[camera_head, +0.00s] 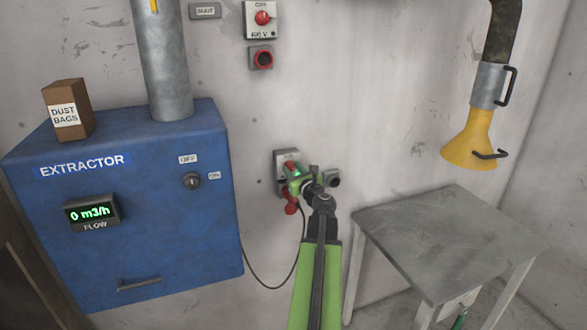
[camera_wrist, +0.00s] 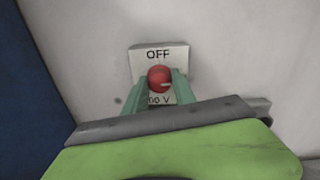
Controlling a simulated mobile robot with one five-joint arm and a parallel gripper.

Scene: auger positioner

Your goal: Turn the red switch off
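A red round switch knob (camera_wrist: 159,77) sits on a pale plate (camera_wrist: 160,54) marked OFF at the top, with a voltage label below. A small white mark shows on the knob's lower right. My gripper (camera_wrist: 160,86) has one green finger on each side of the knob, close to its edges. Whether the fingers press on it cannot be told. In the head view my gripper (camera_head: 296,175) is at the lower wall switch (camera_head: 287,157), covering most of it. A second red knob (camera_head: 262,18) is on a plate higher on the wall.
The blue extractor cabinet (camera_head: 130,250) stands left, with a flow display (camera_head: 91,212) reading 0 m3/h and a dark knob (camera_head: 192,181). A grey table (camera_head: 445,240) stands right, below a yellow hood (camera_head: 470,140). A dark cable (camera_head: 270,285) hangs on the wall.

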